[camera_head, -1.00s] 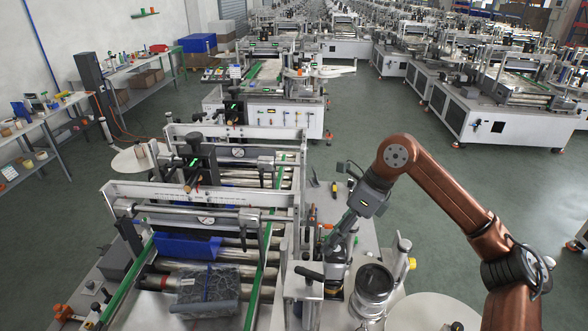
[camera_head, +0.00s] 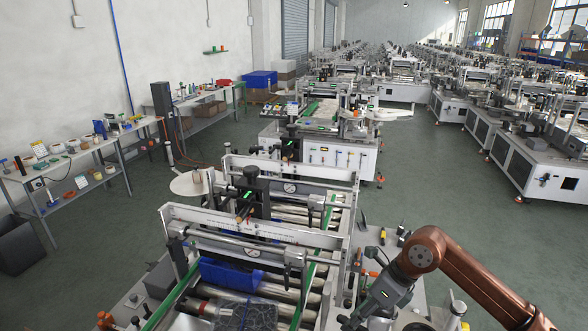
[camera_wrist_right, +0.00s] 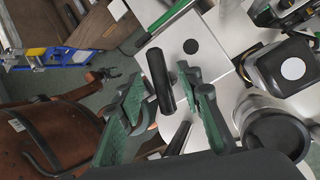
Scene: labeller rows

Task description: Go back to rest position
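My right arm, copper coloured, comes in from the lower right of the head view. Its grey wrist (camera_head: 388,290) hangs over the right side of the nearest labelling machine (camera_head: 250,215), and its fingers are lost near the bottom edge. In the right wrist view my right gripper (camera_wrist_right: 172,88) shows two green fingers standing apart. A black cylindrical handle (camera_wrist_right: 160,80) appears in the gap between them, with no clear contact on either finger. My left gripper is not in view.
A blue block (camera_head: 230,275) and a dark patterned box (camera_head: 245,316) are on the machine's rollers. A round dark container (camera_wrist_right: 275,135) stands at the right of the wrist view. Cluttered benches (camera_head: 65,160) line the left wall. Open floor (camera_head: 430,180) lies right of the machine.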

